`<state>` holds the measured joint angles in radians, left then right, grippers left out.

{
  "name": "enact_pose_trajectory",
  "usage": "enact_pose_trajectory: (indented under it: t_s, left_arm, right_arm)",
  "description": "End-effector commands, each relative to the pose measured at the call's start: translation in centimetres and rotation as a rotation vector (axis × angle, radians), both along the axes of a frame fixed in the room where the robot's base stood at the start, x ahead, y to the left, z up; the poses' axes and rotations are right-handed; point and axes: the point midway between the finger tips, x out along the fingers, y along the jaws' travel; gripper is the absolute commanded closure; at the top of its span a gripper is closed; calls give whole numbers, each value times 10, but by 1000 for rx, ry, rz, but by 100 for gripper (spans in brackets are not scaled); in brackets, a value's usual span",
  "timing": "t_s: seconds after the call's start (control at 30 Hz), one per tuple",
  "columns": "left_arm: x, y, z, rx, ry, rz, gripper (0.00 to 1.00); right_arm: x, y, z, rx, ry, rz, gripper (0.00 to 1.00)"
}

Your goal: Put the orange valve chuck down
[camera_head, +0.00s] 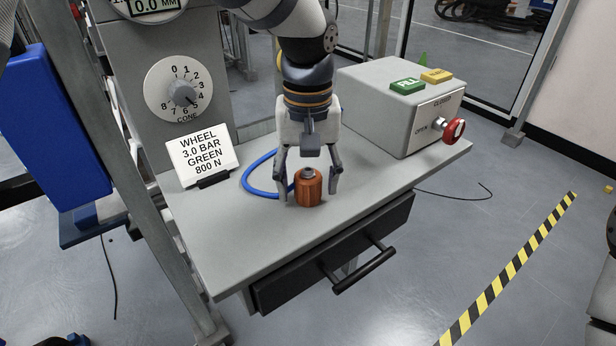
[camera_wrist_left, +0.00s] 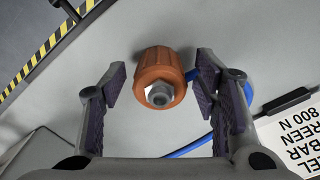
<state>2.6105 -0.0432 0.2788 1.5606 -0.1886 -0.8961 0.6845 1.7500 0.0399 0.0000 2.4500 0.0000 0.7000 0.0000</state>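The orange valve chuck (camera_head: 308,190) stands on the grey table (camera_head: 250,250), with its metal fitting on top and a blue hose (camera_head: 251,178) beside it. My left gripper (camera_head: 310,196) is above the table with its fingers on either side of the chuck. In the left wrist view the chuck (camera_wrist_left: 160,78) lies between the two open fingers (camera_wrist_left: 158,85), with a visible gap on both sides.
A sign card (camera_head: 203,155) stands at the table's left, below a numbered dial (camera_head: 178,90). A grey box (camera_head: 405,105) with green and yellow buttons and a red knob (camera_head: 453,130) stands at the back right. A drawer (camera_head: 335,255) is under the front edge. The tabletop's front is clear.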

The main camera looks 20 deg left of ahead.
Motion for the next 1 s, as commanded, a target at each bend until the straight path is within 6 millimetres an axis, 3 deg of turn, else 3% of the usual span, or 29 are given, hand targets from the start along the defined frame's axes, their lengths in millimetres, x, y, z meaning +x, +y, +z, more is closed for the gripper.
enact_pose_trajectory:
  t_s: [0.27,0.5,0.7,1.0]
  left_arm:
    - [0,0,9,0,-2,1,45]
    - [1,0,73,-2,-8,1,45]
    - [1,0,112,0,-2,0,45]
    - [0,0,124,-1,2,0,45]
  right_arm:
    - [0,0,0,0,0,0,60]
    - [3,0,3,0,-10,0,60]
    - [2,0,2,0,-8,0,60]
    - [2,0,2,0,-7,0,60]
